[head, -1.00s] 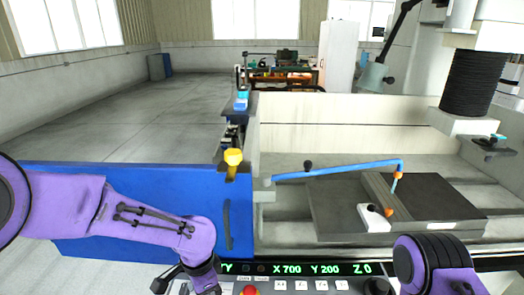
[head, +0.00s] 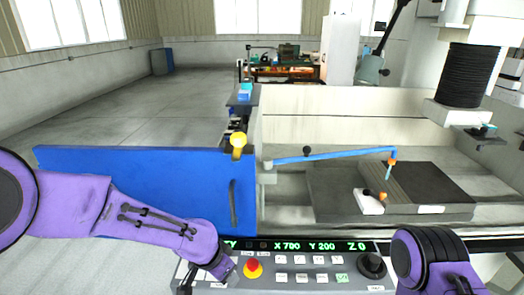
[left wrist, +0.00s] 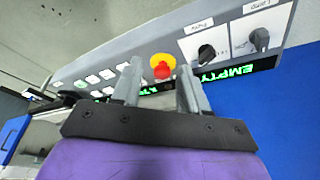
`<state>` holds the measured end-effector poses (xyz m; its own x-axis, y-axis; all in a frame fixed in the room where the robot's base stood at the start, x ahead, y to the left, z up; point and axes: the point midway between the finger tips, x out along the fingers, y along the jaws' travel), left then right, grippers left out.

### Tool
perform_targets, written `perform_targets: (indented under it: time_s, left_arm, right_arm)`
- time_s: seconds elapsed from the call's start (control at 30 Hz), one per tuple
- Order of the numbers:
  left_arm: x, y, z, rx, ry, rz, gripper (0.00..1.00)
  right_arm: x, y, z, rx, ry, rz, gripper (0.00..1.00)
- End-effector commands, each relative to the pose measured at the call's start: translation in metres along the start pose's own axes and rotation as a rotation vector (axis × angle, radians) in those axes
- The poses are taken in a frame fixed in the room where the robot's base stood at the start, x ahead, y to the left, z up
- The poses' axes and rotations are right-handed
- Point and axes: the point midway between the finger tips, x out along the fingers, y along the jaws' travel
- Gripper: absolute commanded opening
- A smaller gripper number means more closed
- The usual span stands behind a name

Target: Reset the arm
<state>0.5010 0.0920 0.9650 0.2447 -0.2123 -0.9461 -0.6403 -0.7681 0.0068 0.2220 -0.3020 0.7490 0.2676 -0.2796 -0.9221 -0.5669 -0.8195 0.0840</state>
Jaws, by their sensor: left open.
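My purple left arm (head: 150,220) reaches in from the left in the head view, in front of a blue panel. Its gripper (head: 203,274) is low, at the left end of the grey control panel (head: 300,289), and is partly hidden by the wrist. In the left wrist view the gripper (left wrist: 159,88) is open, with nothing between its two grey fingers. A red button on a yellow collar (left wrist: 162,67) shows beyond the fingertips. It also shows in the head view (head: 252,267), right of the gripper. A purple part of my right arm (head: 432,262) shows at lower right; its gripper is out of view.
A blue door panel (head: 140,190) stands left of the machine tank. A blue jointed rod (head: 335,155) hangs over a grey block (head: 330,195) in the tank. Knobs labelled on white plates (left wrist: 207,53) sit on the control panel. Open floor (head: 130,125) lies behind the door.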

Motion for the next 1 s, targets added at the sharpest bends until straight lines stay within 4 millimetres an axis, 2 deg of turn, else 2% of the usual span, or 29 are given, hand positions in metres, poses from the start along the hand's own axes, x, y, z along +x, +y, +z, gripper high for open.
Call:
perform_targets:
  time_s: [0.13, 0.27, 0.37, 0.4, 0.47, 0.5, 0.57, 0.6, 0.7, 0.8, 0.83, 0.9, 1.0]
  left_arm:
    - [0.016, -0.006, 0.001, -0.194, 0.13, -0.018, 0.44]
    - [0.045, -0.018, 0.024, -0.438, 0.244, -0.05, 0.44]
    - [0.081, -0.032, 0.075, -0.703, 0.32, -0.118, 0.44]
    - [0.096, -0.038, 0.108, -0.82, 0.342, -0.165, 0.44]
    - [0.113, -0.043, 0.161, -0.969, 0.354, -0.25, 0.44]
    - [0.121, -0.045, 0.197, -1.044, 0.352, -0.308, 0.44]
    - [0.13, -0.042, 0.251, -1.129, 0.325, -0.394, 0.44]
    - [0.133, -0.038, 0.284, -1.166, 0.296, -0.446, 0.44]
    - [0.14, -0.017, 0.354, -1.196, 0.176, -0.519, 0.44]
    - [0.145, 0.003, 0.398, -1.192, 0.061, -0.536, 0.44]
    - [0.147, 0.008, 0.407, -1.191, 0.039, -0.537, 0.44]
    - [0.15, 0.015, 0.418, -1.19, 0.007, -0.535, 0.44]
    - [0.15, 0.018, 0.422, -1.189, -0.005, -0.534, 0.44]
  right_arm:
    - [0.003, 0.0, 0.001, 0.0, -0.001, 0.0, 0.57]
    - [0.009, -0.001, 0.004, 0.0, -0.001, 0.0, 0.57]
    - [0.018, -0.002, 0.008, 0.0, -0.001, 0.0, 0.57]
    - [0.023, -0.002, 0.01, 0.0, -0.001, 0.0, 0.57]
    - [0.03, -0.003, 0.013, 0.0, -0.001, 0.0, 0.57]
    - [0.034, -0.003, 0.014, 0.0, -0.001, 0.0, 0.57]
    - [0.04, -0.003, 0.017, 0.0, -0.001, 0.0, 0.57]
    - [0.044, -0.004, 0.018, 0.0, -0.001, 0.0, 0.57]
    - [0.051, -0.004, 0.022, 0.0, -0.001, 0.0, 0.57]
    - [0.056, -0.005, 0.024, 0.0, -0.001, 0.0, 0.57]
    - [0.057, -0.005, 0.024, 0.0, -0.001, 0.0, 0.57]
    - [0.058, -0.005, 0.025, 0.0, -0.001, 0.0, 0.57]
    - [0.058, -0.005, 0.024, 0.0, -0.001, 0.0, 0.57]
